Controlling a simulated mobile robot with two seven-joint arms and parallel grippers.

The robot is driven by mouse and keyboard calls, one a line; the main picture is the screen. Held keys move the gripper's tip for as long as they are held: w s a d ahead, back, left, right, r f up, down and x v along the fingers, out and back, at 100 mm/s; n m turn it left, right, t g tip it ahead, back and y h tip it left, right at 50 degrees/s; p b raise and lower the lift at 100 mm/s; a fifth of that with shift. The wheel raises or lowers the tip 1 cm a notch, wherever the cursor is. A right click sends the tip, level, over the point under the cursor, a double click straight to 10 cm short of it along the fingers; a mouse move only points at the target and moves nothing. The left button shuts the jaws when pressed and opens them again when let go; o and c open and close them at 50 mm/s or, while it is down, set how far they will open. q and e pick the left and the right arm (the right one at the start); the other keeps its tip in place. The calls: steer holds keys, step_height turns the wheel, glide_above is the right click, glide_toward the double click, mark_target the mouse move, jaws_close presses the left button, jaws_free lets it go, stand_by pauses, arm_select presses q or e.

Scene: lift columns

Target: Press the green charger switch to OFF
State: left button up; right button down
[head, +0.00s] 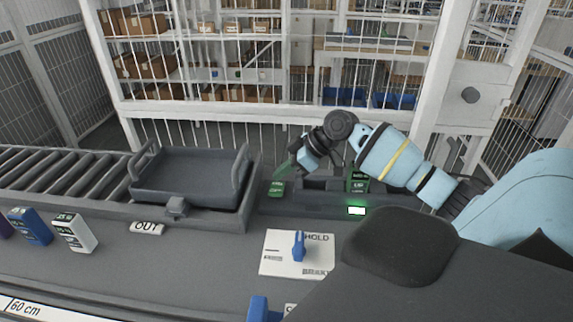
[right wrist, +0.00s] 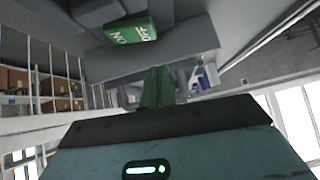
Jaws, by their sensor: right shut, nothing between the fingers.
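The green charger switch (head: 277,188) sits on the dark console at the back, left of the charger slots. The right wrist view shows it closer as a green rocker (right wrist: 130,32) marked ON and OFF. I cannot tell which side is pressed in. My right gripper (head: 284,170) is shut and empty, its fingertips pointing down just above and behind the switch in the head view. In the right wrist view the shut fingers (right wrist: 158,88) appear apart from the rocker, though the exact gap is unclear. My left gripper is not in view.
A green pack (head: 357,183) stands in the charger, with a lit green display (head: 357,211) below. A blue lever (head: 299,246) stands on a white HOLD/BRAKE plate (head: 283,266). A grey tray (head: 190,176) is at left, behind white and blue packs (head: 75,233).

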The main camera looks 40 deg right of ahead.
steer(key=s+a+r, duration=0.1)
steer(key=s+a, duration=0.5)
steer(key=s, duration=0.1)
steer(key=shift+s+a+p, duration=0.3)
steer(key=shift+p, duration=0.15)
stand_by(0.4)
